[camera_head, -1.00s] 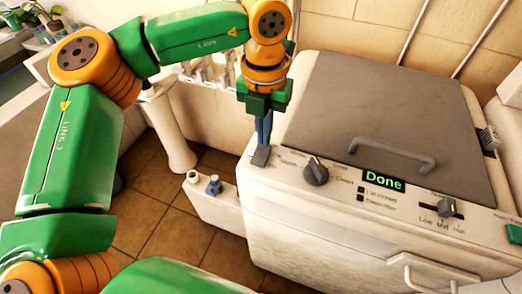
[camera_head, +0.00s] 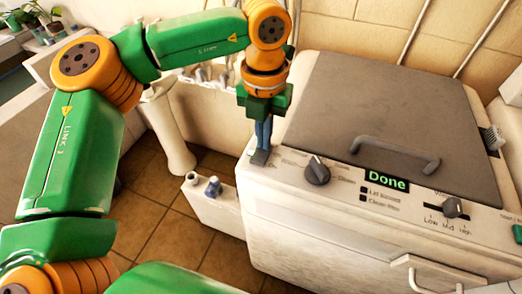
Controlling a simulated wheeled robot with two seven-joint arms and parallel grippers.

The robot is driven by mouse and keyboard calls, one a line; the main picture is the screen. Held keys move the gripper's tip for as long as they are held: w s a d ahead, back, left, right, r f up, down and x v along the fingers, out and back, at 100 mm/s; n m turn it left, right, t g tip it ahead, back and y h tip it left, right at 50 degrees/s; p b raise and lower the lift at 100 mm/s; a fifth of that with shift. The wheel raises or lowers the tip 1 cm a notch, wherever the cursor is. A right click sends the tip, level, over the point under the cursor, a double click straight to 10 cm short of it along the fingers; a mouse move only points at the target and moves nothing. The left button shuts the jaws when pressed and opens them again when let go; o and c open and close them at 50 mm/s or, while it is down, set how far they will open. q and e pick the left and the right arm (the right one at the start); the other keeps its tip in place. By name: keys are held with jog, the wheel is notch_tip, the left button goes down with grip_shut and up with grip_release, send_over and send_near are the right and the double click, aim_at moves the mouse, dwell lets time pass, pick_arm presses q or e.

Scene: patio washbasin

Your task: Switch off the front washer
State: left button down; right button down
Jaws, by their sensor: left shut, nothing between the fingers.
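The front washer (camera_head: 300,225) is a white top-loading machine with a grey lid (camera_head: 390,110), shut, and a control panel along its front top edge. The panel's display (camera_head: 386,180) reads "Done" in green. A dark round knob (camera_head: 317,171) sits left of the display, and a smaller level knob (camera_head: 452,207) sits at the right. My left gripper (camera_head: 260,157) is shut and empty, pointing down at the panel's left end, left of the round knob. Its tips are at a grey piece there; I cannot tell whether they touch it. My right gripper is not in view.
A handle (camera_head: 400,160) stands up from the lid and another handle (camera_head: 425,270) sticks out of the washer's front. A narrow white box with small bottles (camera_head: 213,187) stands left of the washer. A white pedestal (camera_head: 168,130) stands behind it on brown floor tiles.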

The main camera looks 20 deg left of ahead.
pick_arm(q)
notch_tip(320, 180, up, 7)
jog(key=p, duration=0.5)
jog(key=shift+p, duration=0.3)
